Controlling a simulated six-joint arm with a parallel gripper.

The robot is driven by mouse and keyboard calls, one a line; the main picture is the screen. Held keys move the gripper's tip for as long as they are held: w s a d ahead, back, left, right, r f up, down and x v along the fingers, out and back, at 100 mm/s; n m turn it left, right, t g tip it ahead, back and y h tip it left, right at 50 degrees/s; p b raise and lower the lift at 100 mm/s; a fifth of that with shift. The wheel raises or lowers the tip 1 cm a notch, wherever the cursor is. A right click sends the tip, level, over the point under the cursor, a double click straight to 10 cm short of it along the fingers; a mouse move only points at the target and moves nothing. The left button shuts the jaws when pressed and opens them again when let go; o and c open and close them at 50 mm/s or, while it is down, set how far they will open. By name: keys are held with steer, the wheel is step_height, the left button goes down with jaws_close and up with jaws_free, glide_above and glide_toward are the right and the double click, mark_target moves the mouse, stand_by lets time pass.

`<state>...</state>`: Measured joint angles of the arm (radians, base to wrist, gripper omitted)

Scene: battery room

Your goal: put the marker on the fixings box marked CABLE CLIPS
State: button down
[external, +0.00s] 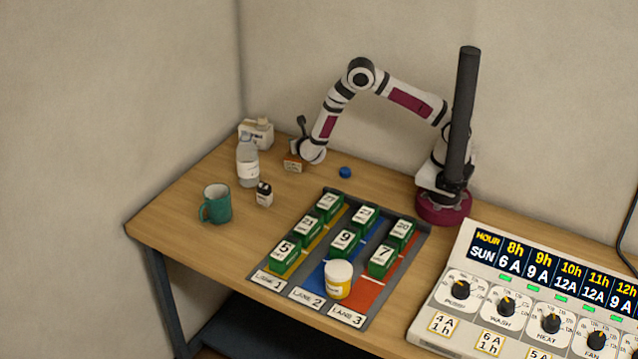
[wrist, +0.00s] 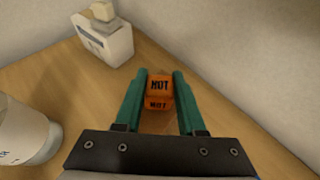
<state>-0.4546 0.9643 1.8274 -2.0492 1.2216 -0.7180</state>
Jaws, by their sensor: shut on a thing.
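My gripper (wrist: 160,73) is shut on an orange marker (wrist: 159,88) with HOT on two of its faces, held between the green fingers in the wrist view. In the external view my gripper (external: 298,155) is low over the back of the table, with the marker (external: 292,166) small at its tip. I cannot tell whether the marker touches the table. No CABLE CLIPS lettering can be read in either view, so I cannot tell which thing is that fixings box.
A white container (external: 256,133), a clear bottle (external: 247,165), a small black-and-white item (external: 264,194) and a green mug (external: 216,204) stand left. A blue disc (external: 345,172) lies right of my gripper.

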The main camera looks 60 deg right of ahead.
steer(key=c, duration=0.5)
jaws_free()
steer(key=shift+f, duration=0.1)
steer(key=v, duration=1.2)
steer(key=s+d+r+m+g+y, duration=0.1)
steer(key=s+d+r+m+g, duration=0.35)
steer(key=s+d+m, duration=0.35)
steer(key=s+d+r+m+g+y, duration=0.1)
steer(key=s+d+r+m+g, duration=0.4)
steer(key=s+m, duration=0.45)
steer(key=s+a+r+m+y, duration=0.1)
steer(key=s+a+m+y, duration=0.5)
steer(key=s+m, duration=0.5)
steer(key=m+y, duration=0.2)
steer(key=m, duration=0.2)
steer(key=shift+r+y, duration=0.3)
steer(key=shift+y, duration=0.1)
steer(key=shift+s+a, duration=0.1)
steer(key=shift+a, duration=0.05)
